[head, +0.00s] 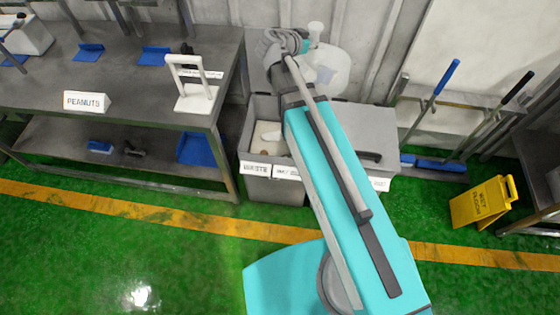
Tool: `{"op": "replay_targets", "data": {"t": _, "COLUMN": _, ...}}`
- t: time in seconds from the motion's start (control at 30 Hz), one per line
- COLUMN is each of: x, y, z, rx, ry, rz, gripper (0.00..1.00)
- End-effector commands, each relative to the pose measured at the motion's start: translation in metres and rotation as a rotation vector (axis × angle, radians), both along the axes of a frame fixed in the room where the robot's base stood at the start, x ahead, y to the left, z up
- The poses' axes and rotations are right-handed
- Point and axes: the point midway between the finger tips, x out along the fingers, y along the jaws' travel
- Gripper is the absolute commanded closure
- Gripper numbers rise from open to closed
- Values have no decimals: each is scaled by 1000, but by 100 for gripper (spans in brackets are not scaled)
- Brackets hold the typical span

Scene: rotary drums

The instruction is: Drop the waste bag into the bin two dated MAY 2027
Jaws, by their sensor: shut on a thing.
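A pale translucent waste bag (330,70) with a knotted white neck hangs behind and above the bins, against the wall side. My gripper (307,43) is at the bag's neck and shut on it; the fingertips are small and partly hidden. Below stands a grey bin unit (272,186). Its left compartment is open, with pale contents (268,138) inside. The right part has a closed grey lid (365,123) with a dark handle. White labels are on the front; the left one (256,168) reads WASTE. The others are too small or covered by my arm to read.
A steel table (140,65) at left carries a PEANUTS sign (86,101), blue scoops and a white stand (196,95). Brushes with long handles (440,85) lean at right. A yellow wet-floor sign (483,203) stands on the green floor. The front floor is clear.

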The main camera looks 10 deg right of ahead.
Motion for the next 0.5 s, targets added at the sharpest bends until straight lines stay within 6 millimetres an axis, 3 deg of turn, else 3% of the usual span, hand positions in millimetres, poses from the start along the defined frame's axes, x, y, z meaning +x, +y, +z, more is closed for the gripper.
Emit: {"op": "replay_targets", "data": {"t": 0.5, "x": 15, "y": 6, "z": -49, "rx": -3, "ry": -1, "rz": -7, "gripper": 100}}
